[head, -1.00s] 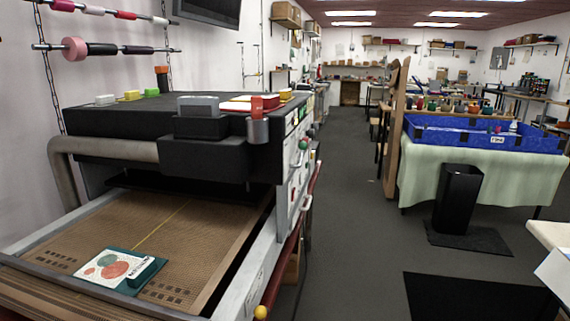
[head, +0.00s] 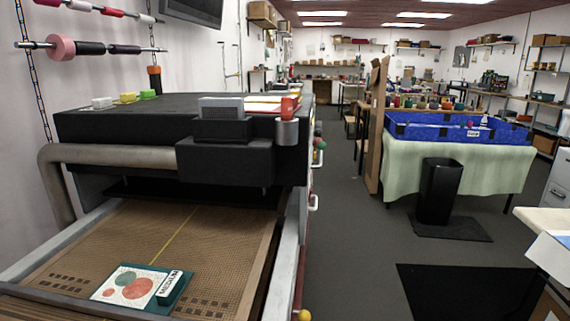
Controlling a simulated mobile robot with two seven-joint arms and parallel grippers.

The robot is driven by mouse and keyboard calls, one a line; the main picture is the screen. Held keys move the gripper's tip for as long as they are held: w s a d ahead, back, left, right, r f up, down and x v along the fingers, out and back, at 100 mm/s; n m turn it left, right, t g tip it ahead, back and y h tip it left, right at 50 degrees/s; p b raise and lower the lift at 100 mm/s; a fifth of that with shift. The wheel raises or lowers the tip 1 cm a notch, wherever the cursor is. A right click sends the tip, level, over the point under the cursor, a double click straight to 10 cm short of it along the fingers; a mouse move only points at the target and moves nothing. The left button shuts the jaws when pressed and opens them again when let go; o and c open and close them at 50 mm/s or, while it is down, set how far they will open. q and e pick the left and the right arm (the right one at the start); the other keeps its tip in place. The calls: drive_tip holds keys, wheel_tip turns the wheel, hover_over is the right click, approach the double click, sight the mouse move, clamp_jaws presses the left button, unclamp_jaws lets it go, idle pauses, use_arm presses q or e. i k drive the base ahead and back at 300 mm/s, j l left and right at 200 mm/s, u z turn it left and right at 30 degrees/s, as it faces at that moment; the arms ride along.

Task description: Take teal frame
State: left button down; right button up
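The teal frame (head: 172,290) lies flat on the brown mesh belt of the large machine, at the lower left of the head view. It holds a white sheet (head: 128,287) printed with red and green circles. A raised teal block with a white lettered label stands along its right side. Neither of my grippers is in view.
The machine's dark hood (head: 150,118) and a thick grey pipe (head: 110,153) stand behind the belt (head: 150,235). A metal rail (head: 281,270) edges the belt on the right. Open grey floor (head: 345,220) lies to the right, with a black bin (head: 437,190) and blue tub (head: 460,130) beyond.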

sight(139, 283)
drive_tip(key=j+z, duration=0.1)
drive_tip(key=j, duration=1)
drive_tip(key=j+z, duration=0.15)
drive_tip(key=j, duration=0.95)
drive_tip(key=l+u, duration=0.3)
drive_tip(key=l, duration=0.25)
drive_tip(key=l+u, duration=0.25)
drive_tip(key=l, duration=0.25)
drive_tip(key=k+l+u, duration=0.15)
drive_tip(key=l+u, duration=0.15)
drive_tip(key=l, duration=0.2)
drive_tip(key=k+l+u, duration=0.1)
drive_tip(key=l+u, duration=0.2)
drive_tip(key=l, duration=0.2)
drive_tip(key=i+j, duration=0.1)
drive_tip(key=j, duration=0.2)
drive_tip(key=i+j, duration=0.15)
drive_tip(key=j, duration=0.1)
